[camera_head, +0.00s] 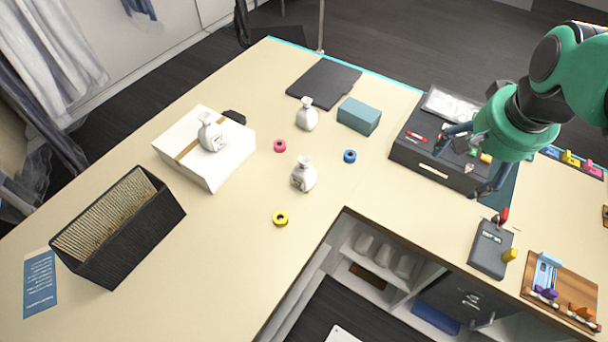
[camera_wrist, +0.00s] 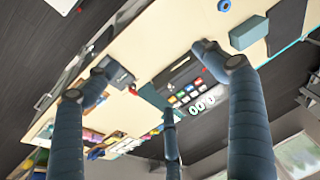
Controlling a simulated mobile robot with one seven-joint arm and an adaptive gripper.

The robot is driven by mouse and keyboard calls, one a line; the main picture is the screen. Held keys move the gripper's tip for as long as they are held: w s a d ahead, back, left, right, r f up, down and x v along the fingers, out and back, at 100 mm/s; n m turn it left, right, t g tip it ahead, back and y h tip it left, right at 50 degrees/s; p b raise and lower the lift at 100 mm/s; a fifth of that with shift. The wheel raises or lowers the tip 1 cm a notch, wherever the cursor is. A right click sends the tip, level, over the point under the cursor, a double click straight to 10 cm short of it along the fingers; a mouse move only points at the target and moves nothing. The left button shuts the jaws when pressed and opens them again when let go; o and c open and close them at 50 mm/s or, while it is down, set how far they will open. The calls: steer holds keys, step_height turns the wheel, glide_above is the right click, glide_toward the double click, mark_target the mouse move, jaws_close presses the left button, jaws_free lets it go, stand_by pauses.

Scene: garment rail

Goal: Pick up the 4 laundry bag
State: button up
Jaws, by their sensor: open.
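Three small white laundry bags with tied necks show in the head view. One bag (camera_head: 211,134) rests on a white box at the left. One bag (camera_head: 306,115) stands at the back middle, near a dark flat pad. One bag (camera_head: 303,175) stands nearer, in the middle of the table. Dark marks show on the bags, but I cannot read any number. My gripper (camera_head: 464,162) is open and empty, above the dark case at the right and apart from the bags. Its spread fingers (camera_wrist: 155,82) also show in the wrist view, where I see no bag.
The white box (camera_head: 218,172) and a black basket (camera_head: 118,228) stand at the left. A teal box (camera_head: 359,116), pink (camera_head: 280,146), blue (camera_head: 350,156) and yellow (camera_head: 280,219) rings lie around the bags. The dark case (camera_head: 426,168) and scanner-like device (camera_head: 491,248) are at the right.

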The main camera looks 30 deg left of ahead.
steer(key=w+a+f+g, duration=0.1)
steer(key=w+a+f, duration=0.1)
steer(key=a, duration=0.4)
steer(key=w+a+f, duration=0.2)
steer(key=a, duration=0.4)
steer(key=n+g+h+p, duration=0.1)
steer(key=g+p, duration=0.1)
glide_above(304, 166)
steer(key=w, duration=0.1)
step_height(304, 166, down, 17)
steer(key=shift+w+a, duration=0.1)
steer(key=shift+a, duration=0.05)
steer(key=shift+a+f, duration=0.1)
steer(key=shift+f, duration=4.3)
steer(key=shift+f, duration=0.1)
steer(key=shift+f+b, duration=0.45)
steer(key=shift+f, duration=2.05)
